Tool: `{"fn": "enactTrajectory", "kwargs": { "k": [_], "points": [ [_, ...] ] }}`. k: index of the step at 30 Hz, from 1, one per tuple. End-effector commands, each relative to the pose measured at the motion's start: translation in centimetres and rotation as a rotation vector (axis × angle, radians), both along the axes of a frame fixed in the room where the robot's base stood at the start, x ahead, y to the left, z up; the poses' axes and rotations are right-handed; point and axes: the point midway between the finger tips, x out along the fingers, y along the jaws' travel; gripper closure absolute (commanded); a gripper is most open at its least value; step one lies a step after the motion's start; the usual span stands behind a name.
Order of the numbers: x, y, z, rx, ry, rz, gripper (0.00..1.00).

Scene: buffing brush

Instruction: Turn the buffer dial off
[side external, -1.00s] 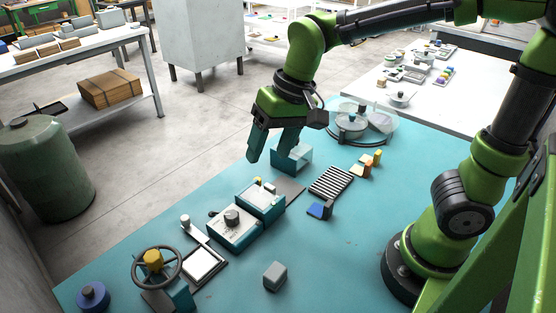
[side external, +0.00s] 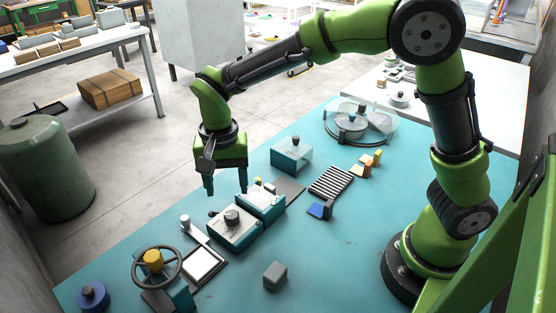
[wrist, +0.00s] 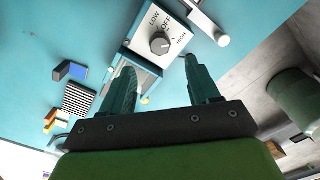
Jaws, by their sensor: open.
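The buffer dial (side external: 232,217) is a dark grey round knob on the white top of a teal box (side external: 246,240). In the wrist view the dial (wrist: 160,43) sits on a white panel (wrist: 142,38) lettered LOW, OFF and HIGH. I cannot clearly tell which label it points to. My gripper (side external: 226,192) is open and empty, fingers pointing down, above and just behind the dial, apart from it. In the wrist view the fingers of my gripper (wrist: 160,68) are spread, with the dial beyond their tips.
A teal unit with a pale top (side external: 262,197) adjoins the dial box. A handwheel (side external: 157,267), a white framed pad (side external: 203,264) and a small lever (side external: 187,223) stand nearby. The table's right front is clear.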

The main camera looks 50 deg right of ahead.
Motion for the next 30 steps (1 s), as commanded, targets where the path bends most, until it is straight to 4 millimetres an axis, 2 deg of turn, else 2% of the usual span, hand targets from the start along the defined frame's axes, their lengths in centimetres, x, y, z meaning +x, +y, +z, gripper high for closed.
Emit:
{"fn": "enactTrajectory", "kwargs": {
  "k": [1,6,12,18,25,26,30],
  "points": [
    [-0.1,-0.1,-1.3,-0.003,0.006,-0.001,0.39],
    [-0.1,-0.1,-4.8,-0.003,0.004,0.0,0.39],
    [0.0,-0.1,-7.7,-0.002,0.002,-0.001,0.39],
    [0.0,-0.1,-8.7,0.0,0.0,0.0,0.39],
    [0.0,0.0,-8.7,0.001,-0.001,0.001,0.39],
    [0.0,0.0,-8.7,0.001,-0.001,0.001,0.41],
    [0.0,0.0,-8.7,0.001,-0.001,0.001,0.62]
  ]
}}
